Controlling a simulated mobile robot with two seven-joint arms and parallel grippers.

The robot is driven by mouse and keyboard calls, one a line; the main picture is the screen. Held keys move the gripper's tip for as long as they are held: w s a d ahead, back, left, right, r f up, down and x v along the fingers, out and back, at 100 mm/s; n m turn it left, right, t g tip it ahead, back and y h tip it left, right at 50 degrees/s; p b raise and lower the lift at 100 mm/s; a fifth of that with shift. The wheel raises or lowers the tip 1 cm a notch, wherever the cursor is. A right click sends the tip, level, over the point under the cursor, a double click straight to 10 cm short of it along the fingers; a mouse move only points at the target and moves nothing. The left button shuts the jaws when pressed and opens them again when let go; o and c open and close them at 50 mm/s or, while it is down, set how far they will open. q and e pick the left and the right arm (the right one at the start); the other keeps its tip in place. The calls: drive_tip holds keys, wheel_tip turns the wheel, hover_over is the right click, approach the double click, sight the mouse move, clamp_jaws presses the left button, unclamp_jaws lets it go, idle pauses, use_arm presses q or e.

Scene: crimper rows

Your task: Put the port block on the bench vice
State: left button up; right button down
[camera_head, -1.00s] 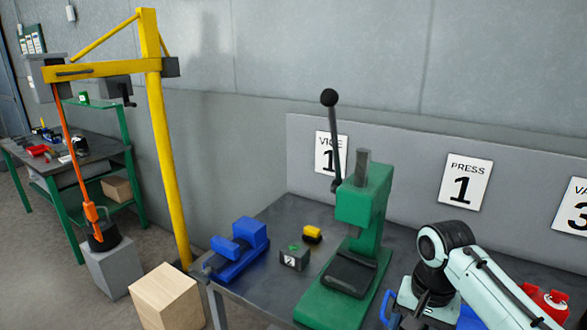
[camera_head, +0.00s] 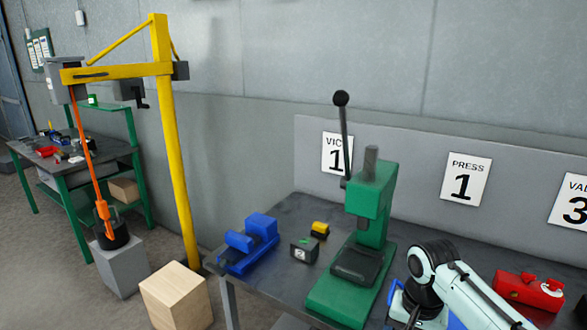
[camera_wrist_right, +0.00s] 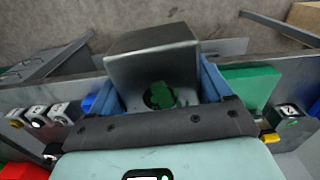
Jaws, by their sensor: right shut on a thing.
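The port block (camera_wrist_right: 150,65), a grey block with a dark round port and a green mark on its face, is between the blue fingers of my right gripper (camera_wrist_right: 160,85) in the right wrist view. The gripper is shut on it. In the head view my right arm (camera_head: 440,265) comes in from the lower right, beside the green press; the block is not clearly visible there. The blue bench vice (camera_head: 248,243) sits at the left end of the bench, left of the press and apart from my gripper. My left gripper is not in view.
The green lever press (camera_head: 370,200) stands between my right arm and the vice. A small dark numbered block (camera_head: 304,250) and a yellow-topped block (camera_head: 320,230) lie between vice and press. A red item (camera_head: 530,290) is at right. A yellow hoist post (camera_head: 175,160) stands beyond the bench's left end.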

drive_tip(key=a+f+n, duration=0.2)
drive_tip(key=f, duration=1)
drive_tip(key=w+a+f+n, duration=0.1)
drive_tip(key=a+f+n, duration=0.2)
drive_tip(key=f, duration=1)
drive_tip(key=shift+w+f+n, duration=0.15)
drive_tip(key=shift+n, duration=0.15)
